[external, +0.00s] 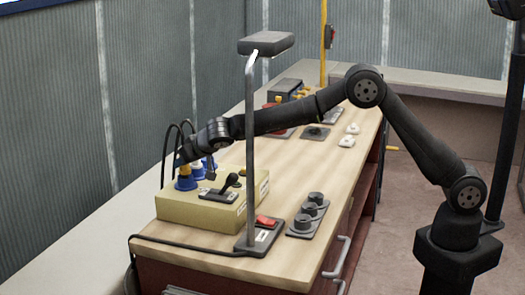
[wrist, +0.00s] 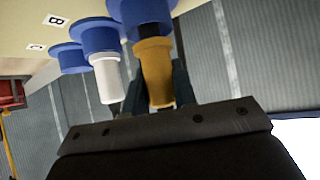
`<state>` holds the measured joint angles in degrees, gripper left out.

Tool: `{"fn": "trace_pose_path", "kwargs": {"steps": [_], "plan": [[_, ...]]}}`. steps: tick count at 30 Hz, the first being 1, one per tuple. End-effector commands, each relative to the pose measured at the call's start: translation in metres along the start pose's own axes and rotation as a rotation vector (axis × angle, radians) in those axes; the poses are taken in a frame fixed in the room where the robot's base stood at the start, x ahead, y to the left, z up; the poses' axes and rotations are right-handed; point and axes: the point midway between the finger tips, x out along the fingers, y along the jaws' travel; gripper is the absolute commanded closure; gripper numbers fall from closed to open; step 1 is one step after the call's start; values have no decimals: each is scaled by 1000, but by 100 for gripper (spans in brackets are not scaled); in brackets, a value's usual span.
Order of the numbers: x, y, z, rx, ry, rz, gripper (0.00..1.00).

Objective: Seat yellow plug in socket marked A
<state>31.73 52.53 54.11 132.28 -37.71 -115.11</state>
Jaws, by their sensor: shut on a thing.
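The yellow plug (wrist: 155,72) is between my gripper's dark fingers (wrist: 158,92) in the wrist view; my gripper is shut on it. Its far end meets or overlaps a blue socket (wrist: 140,10) at the top edge; I cannot tell how deep it sits. No letter shows beside that socket. In the external view my gripper (external: 187,157) is over the near left end of the beige box (external: 205,210), above a blue socket (external: 186,183), and the yellow plug (external: 180,162) shows only as a small patch.
A white plug (wrist: 108,82) stands in the blue socket near the letter B (wrist: 56,20). Another blue socket (wrist: 68,58) is near C. A black lever (external: 228,184) is on the box. A lamp post (external: 250,150) and round knobs (external: 308,213) stand to the right.

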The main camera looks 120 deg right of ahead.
Motion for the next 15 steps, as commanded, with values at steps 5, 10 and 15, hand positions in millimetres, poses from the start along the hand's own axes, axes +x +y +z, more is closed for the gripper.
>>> {"fn": "trace_pose_path", "kwargs": {"steps": [5,10,15], "plan": [[2,0,3,-1,1,0,100],[4,0,5,-2,1,0,100],[6,0,8,-2,0,0,100]]}}
